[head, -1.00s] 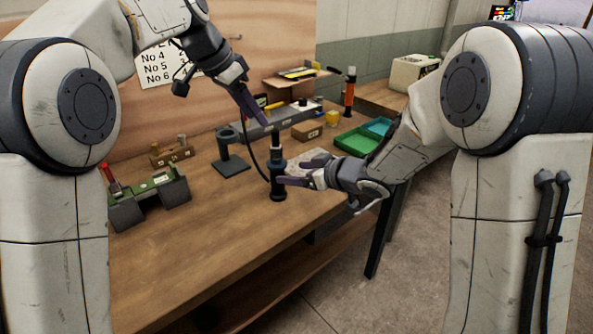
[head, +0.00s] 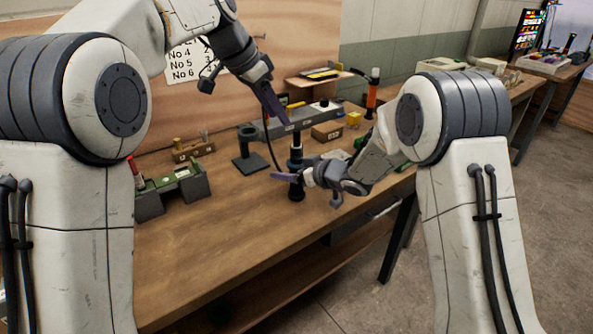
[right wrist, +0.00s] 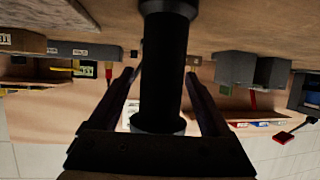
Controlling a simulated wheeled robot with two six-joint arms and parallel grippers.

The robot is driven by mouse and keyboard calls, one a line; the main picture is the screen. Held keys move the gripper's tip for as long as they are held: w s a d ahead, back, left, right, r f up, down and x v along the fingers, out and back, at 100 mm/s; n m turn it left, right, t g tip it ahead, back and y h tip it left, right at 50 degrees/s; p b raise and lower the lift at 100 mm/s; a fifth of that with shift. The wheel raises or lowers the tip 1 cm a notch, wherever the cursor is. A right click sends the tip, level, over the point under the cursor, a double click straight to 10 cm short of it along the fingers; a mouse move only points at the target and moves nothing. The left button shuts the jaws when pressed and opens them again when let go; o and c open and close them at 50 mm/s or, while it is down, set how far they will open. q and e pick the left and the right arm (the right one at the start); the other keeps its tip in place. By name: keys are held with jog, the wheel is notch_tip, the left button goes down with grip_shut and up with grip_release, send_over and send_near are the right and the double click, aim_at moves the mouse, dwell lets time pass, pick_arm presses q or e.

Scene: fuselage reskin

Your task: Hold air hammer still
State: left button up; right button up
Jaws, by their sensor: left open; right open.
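The air hammer (head: 296,186) is a dark upright cylinder with a narrower, lighter upper part, standing on the wooden workbench with a black hose beside it. My right gripper (head: 290,177) is open at mid-height of it. In the right wrist view, which is upside down, the black body of the air hammer (right wrist: 163,75) stands between the two open fingers of my right gripper (right wrist: 160,90). Gaps show on both sides there. My left gripper (head: 282,112) is open and points down, with its fingertips just above the hammer's top. Whether they touch it is unclear.
A black stand with a tube (head: 250,150) is left of the hammer. A green and grey fixture (head: 172,190) lies further left. A cardboard-brown box (head: 327,131), a yellow block (head: 353,119) and an orange tool (head: 372,95) stand behind. The bench's front left (head: 200,255) is clear.

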grip_shut()
dwell(1.4)
pick_arm(q)
jog(key=shift+c, duration=0.7)
jog(key=m+t+y, duration=0.3)
jog(key=m+y, duration=0.6)
jog(key=m, duration=0.9)
send_near(299, 139)
jog(key=shift+x, duration=4.2)
